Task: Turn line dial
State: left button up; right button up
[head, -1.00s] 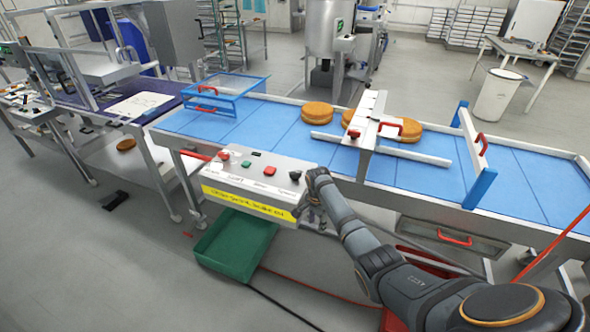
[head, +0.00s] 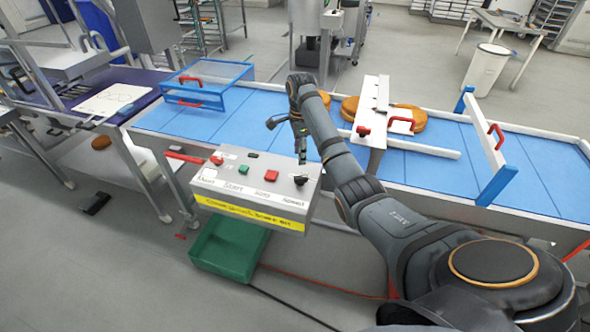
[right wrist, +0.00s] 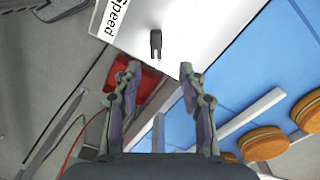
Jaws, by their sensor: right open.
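The black dial (head: 300,181) is a small knob on the right end of the sloped top of a light grey control box (head: 222,194), above a label reading "Speed". In the right wrist view the dial (right wrist: 155,43) lies just beyond the fingertips, roughly between them. My right gripper (head: 287,138) is open and empty, above the box's rear right part and apart from the dial. Its two fingers show spread in the right wrist view (right wrist: 160,68). My left gripper is not in view.
The box also carries a red knob (head: 217,160), a green button (head: 243,169) and a red button (head: 271,175). Behind it runs a blue conveyor (head: 215,122) with round cakes (head: 407,118) and a white cross gate (head: 371,130). A green bin (head: 229,249) stands below.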

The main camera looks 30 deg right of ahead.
aim_at(300, 177)
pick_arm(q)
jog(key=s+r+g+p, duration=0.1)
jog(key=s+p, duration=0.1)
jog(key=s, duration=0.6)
pick_arm(e)
jog(key=f, duration=0.1)
jog(key=s+f, duration=0.1)
jog(key=f, duration=0.1)
jog(key=shift+s+a+f, duration=0.1)
jog(key=shift+s+f, duration=0.3)
jog(key=shift+w+f, duration=0.2)
jog(key=shift+f, duration=0.35)
jog(key=shift+w+f, duration=0.15)
jog(key=shift+f, duration=0.4)
jog(key=f, duration=0.3)
jog(key=shift+w+f, duration=0.3)
jog(key=shift+s+f, duration=0.1)
jog(key=shift+s, duration=0.05)
jog(key=shift+c, duration=1.6)
jog(key=c, duration=0.5)
grip_shut()
pick_arm(q)
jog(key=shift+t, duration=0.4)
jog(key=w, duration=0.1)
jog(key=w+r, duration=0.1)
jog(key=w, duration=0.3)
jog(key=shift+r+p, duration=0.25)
jog(key=shift+p, duration=0.05)
